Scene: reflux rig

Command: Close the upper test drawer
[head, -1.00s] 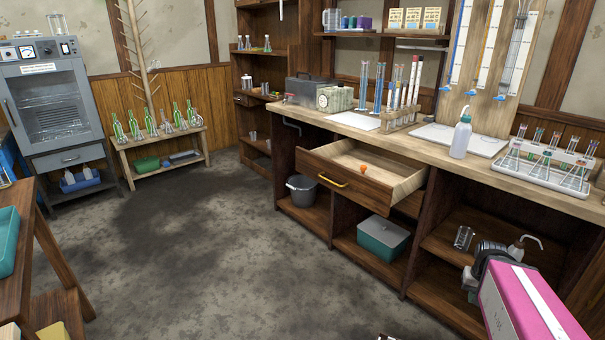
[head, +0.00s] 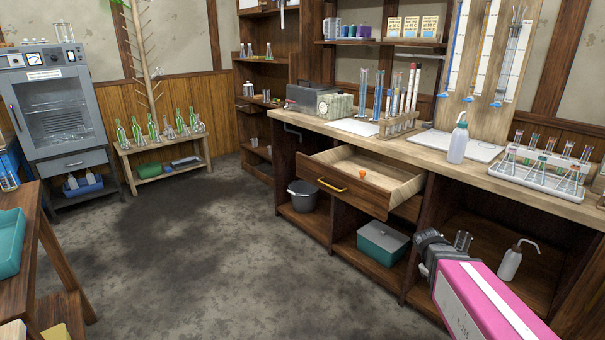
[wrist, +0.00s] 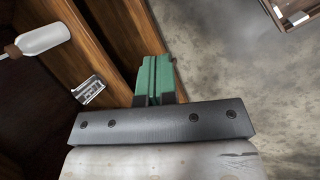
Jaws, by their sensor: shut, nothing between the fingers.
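The upper test drawer (head: 335,186) stands pulled out from the bench in the head view. It has a wooden front, a yellow handle and a small orange item (head: 362,174) inside. My arm with its pink cover reaches in from the lower right, and its dark end is below and to the right of the drawer, apart from it. The fingertips are hard to make out in the head view. In the wrist view, the green fingers of my gripper (wrist: 153,75) are together, with nothing between them. The drawer cannot be made out in the wrist view.
A teal box (head: 383,243) and a grey bucket (head: 303,196) sit on the lower shelf. A white wash bottle (head: 515,262) and a glass beaker (head: 463,242) are in the right compartment. The bench top (head: 475,172) holds glassware. The floor (head: 220,260) before the drawer is clear.

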